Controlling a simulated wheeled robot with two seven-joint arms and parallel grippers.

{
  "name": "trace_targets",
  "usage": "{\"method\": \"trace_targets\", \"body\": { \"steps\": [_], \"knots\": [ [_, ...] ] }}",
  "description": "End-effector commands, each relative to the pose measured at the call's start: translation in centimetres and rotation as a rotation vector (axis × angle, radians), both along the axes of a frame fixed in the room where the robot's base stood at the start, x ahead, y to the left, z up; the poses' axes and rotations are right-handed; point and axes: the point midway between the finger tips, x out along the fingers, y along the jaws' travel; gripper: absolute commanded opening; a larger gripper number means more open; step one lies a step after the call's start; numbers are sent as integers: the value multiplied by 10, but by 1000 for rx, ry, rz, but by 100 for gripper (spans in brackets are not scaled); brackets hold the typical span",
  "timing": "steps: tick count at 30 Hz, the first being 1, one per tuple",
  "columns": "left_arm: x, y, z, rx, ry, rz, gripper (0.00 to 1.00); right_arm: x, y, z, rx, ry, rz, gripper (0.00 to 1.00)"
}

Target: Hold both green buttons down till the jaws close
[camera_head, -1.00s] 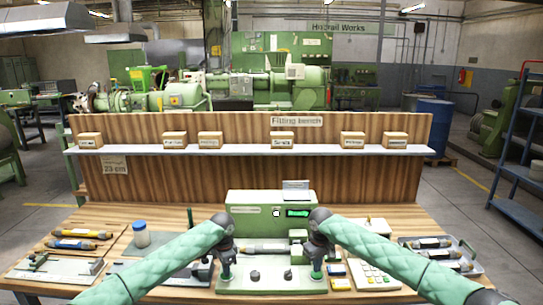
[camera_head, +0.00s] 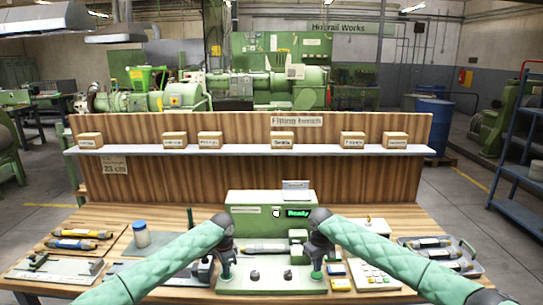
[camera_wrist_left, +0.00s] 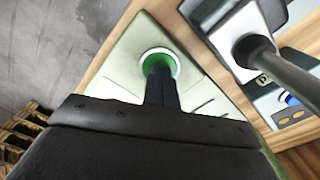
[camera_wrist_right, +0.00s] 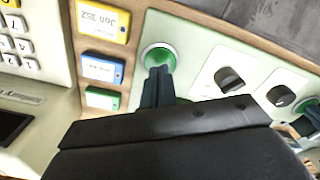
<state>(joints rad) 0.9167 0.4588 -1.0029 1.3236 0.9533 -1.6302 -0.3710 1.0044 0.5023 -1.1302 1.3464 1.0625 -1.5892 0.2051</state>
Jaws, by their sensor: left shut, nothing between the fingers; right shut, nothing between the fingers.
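A pale green press (camera_head: 270,197) stands mid-bench, its small screen (camera_head: 297,213) reading "Ready" in green. A grey cylinder (camera_head: 263,248) lies across its front, beside a green block (camera_head: 298,236). My left gripper (camera_head: 226,274) is shut and empty, pointing down at the left green button (camera_wrist_left: 158,60), which has a white ring. My right gripper (camera_head: 317,270) is shut and empty, pointing down at the right green button (camera_wrist_right: 158,56). Both pairs of fingertips overlap their buttons in the wrist views. I cannot tell whether they touch or press them.
Two dark knobs (camera_wrist_right: 228,79) sit on the front panel between the buttons. Yellow, blue and green labelled blocks (camera_wrist_right: 103,67) and a keypad (camera_head: 374,275) lie right of the panel. A white jar with blue lid (camera_head: 141,235) and a tray (camera_head: 455,250) stand farther out.

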Motion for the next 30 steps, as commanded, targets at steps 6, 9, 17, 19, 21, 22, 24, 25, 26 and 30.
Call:
{"method": "trace_targets", "body": {
  "steps": [6, 9, 17, 19, 21, 22, 24, 25, 26, 30],
  "knots": [
    [-1, 0, -3, 1, 4, 0, 0, 0, 0, -3, 0, 0, 0, 0],
    [-1, 0, -3, 1, 4, 0, 0, 0, 0, -5, 0, 1, 0, 0],
    [-2, 0, -3, 1, 4, 0, 0, 0, 0, -10, 0, 1, 0, 0],
    [-2, 0, -3, 1, 4, 0, 0, 0, 0, -11, 0, 1, 0, 0],
    [-2, 0, -3, 1, 4, 0, 0, 0, 0, -13, -1, 1, 0, 0],
    [-2, 0, -3, 1, 4, 0, 0, 0, 0, -13, -1, 1, 0, 0],
    [-2, 0, -3, 1, 4, 0, 0, 0, 0, -15, -1, 1, 0, 0],
    [-2, 0, -3, 1, 4, 0, 0, 0, 0, -15, -1, 1, 0, 0],
    [-2, 0, -3, 1, 4, 0, 0, 0, 0, -16, -1, 1, 0, 0],
    [-2, 0, -3, 1, 4, 0, 0, 0, 0, -19, 0, 0, 0, 0]
  ]
}}
